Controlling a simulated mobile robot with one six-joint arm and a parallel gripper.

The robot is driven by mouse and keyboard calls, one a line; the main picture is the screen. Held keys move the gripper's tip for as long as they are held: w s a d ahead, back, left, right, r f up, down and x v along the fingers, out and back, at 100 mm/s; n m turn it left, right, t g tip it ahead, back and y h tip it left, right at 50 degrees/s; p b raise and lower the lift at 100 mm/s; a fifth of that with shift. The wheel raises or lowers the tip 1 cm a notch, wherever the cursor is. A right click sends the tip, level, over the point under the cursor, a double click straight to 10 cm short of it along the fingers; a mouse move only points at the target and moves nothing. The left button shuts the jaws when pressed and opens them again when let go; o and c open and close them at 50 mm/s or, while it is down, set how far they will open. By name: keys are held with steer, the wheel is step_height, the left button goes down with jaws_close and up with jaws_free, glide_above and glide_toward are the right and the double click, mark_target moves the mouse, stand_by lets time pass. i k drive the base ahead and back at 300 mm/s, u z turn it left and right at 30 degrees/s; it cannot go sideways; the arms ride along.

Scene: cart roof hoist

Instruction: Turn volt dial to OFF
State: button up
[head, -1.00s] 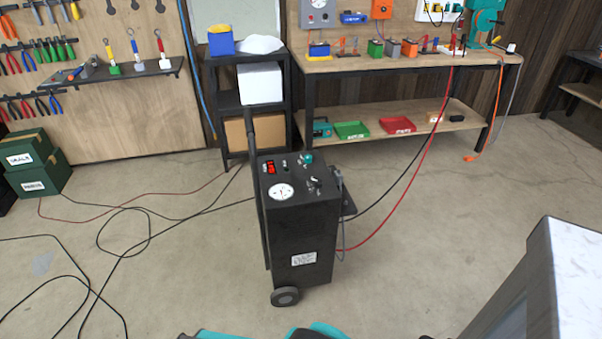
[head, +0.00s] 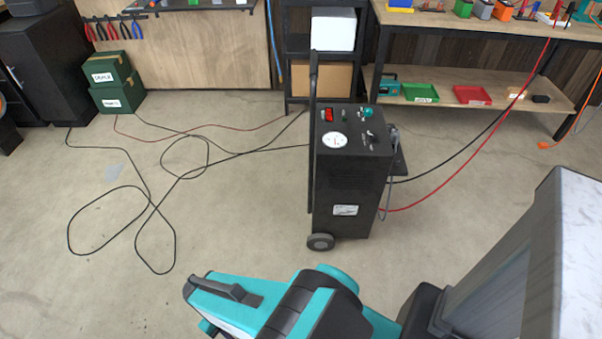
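A black wheeled cart (head: 348,190) stands upright on the floor in the middle of the head view. Its top panel carries a red display (head: 328,115), a round white gauge (head: 334,140), a teal knob (head: 367,112) and small dark controls (head: 370,138). The labels are too small to read, so I cannot tell which control is the volt dial or where it points. My teal and black arm shows at the bottom, nearer than the cart and apart from it. My gripper is not visible.
Loose black cables (head: 150,205) lie on the floor left of the cart. A red cable (head: 440,190) runs from its right side toward the workbench (head: 430,106) behind. A shelf rack (head: 292,75) stands close behind. A grey marble-topped block (head: 520,265) fills the lower right.

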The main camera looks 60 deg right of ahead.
mark_target(374, 137)
steer(key=u, duration=0.25)
steer(key=i, duration=0.85)
steer(key=u, duration=0.55)
steer(key=k, duration=0.15)
steer(key=z, duration=3.35)
